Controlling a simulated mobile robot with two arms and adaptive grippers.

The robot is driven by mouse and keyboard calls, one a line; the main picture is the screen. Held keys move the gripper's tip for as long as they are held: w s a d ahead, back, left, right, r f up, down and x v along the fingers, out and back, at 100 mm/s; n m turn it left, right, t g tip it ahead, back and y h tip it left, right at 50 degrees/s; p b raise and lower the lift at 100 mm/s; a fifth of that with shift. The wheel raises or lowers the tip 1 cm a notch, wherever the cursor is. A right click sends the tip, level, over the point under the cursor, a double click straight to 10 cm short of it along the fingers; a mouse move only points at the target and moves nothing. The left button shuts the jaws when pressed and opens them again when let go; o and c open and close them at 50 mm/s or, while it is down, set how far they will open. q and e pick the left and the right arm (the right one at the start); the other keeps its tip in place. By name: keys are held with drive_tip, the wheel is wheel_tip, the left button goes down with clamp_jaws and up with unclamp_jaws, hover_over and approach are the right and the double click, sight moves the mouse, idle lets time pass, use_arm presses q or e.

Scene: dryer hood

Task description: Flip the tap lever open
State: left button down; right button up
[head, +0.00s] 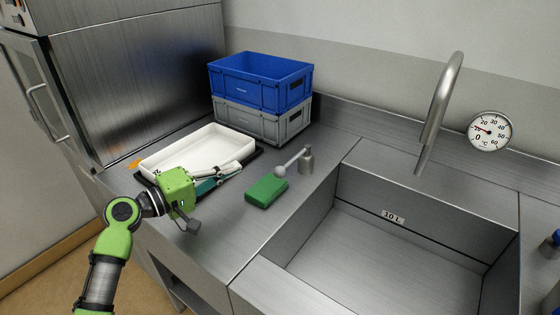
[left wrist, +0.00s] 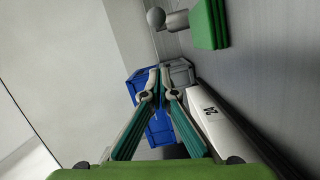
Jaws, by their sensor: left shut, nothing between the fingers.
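The tap lever (head: 293,161) is a grey rod with a round ball end, joined to a short metal post (head: 306,161) on the counter. The ball end points left towards my gripper and sits just above a green block. The lever's ball also shows at the top of the left wrist view (left wrist: 156,18). My left gripper (head: 239,169) is shut and empty, to the left of the ball and apart from it. In the left wrist view its fingertips (left wrist: 160,71) meet. The curved tap spout (head: 439,105) stands behind the sink. My right gripper is not in view.
A green block (head: 265,191) lies under the lever's ball. A white tray (head: 240,147) lies behind my left gripper. A blue crate (head: 240,87) sits on a grey crate (head: 245,118) at the back. The sink (head: 400,255) opens at right; a dial (head: 490,132) hangs on the wall.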

sight(293, 161)
use_arm(q)
drive_tip(key=shift+a, duration=0.1)
drive_tip(key=shift+w+d, duration=0.2)
drive_tip(key=shift+d, duration=0.1)
drive_tip(key=b+x, duration=0.1)
drive_tip(key=x, duration=0.8)
drive_tip(key=shift+w+d+f, duration=0.1)
drive_tip(key=shift+w+d, duration=0.05)
drive_tip(key=shift+d, duration=0.25)
drive_tip(key=shift+s+d+f+p, duration=0.15)
drive_tip(key=shift+s+d+p, duration=0.65)
drive_tip(key=shift+d, duration=0.05)
drive_tip(key=shift+s+d, duration=0.35)
drive_tip(key=shift+s, duration=0.1)
drive_tip(key=shift+d+f, duration=0.1)
drive_tip(key=shift+f, duration=0.1)
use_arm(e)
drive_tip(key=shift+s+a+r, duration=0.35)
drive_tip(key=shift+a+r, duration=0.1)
